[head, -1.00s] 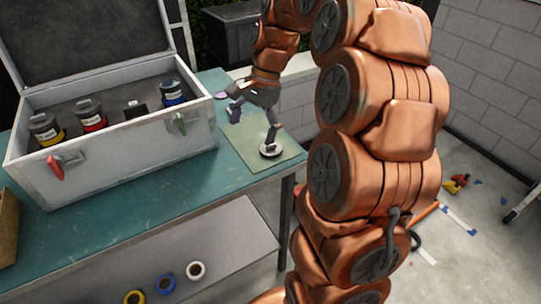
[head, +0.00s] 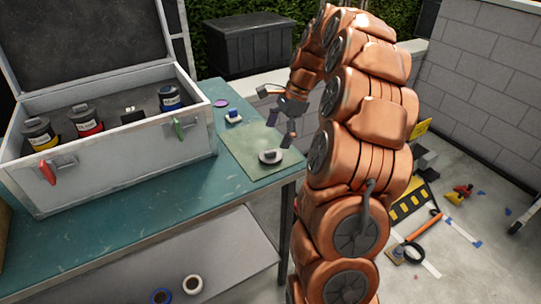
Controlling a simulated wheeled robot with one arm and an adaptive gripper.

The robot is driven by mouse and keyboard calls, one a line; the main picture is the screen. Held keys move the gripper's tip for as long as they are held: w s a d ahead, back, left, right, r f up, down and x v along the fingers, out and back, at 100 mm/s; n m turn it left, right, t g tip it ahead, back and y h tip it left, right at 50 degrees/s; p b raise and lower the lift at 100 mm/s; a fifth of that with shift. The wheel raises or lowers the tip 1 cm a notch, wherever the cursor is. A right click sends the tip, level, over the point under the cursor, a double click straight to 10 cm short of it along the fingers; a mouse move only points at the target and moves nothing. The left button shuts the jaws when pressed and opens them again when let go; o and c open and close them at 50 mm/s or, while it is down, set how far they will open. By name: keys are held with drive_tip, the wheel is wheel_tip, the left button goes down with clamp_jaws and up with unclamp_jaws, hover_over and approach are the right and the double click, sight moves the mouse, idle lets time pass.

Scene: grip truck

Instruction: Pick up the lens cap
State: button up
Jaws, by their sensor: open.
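A small round pale disc with a grey raised grip on top, which looks like the lens cap (head: 270,157), lies on the green mat (head: 245,160) near the table's right corner. My gripper (head: 282,130) is above and slightly right of it, its fingers apart and pointing down. I see no contact between the fingers and the disc, and nothing between them. My arm covers the area to the right of the gripper.
A blue-and-white small item (head: 233,117) and a flat purple disc (head: 221,102) lie behind the cap. An open grey case (head: 130,165) with several coloured canisters fills the table's left. Tape rolls (head: 192,284) sit on the lower shelf.

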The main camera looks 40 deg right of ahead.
sight(271, 151)
drive_tip(key=shift+s+p+x, duration=0.15)
drive_tip(key=shift+p+x, duration=0.1)
drive_tip(key=shift+x, duration=1)
drive_tip(key=shift+s+p+x, duration=0.1)
drive_tip(key=shift+p+x, duration=0.1)
drive_tip(key=shift+x, duration=1.05)
drive_tip(key=c, duration=1)
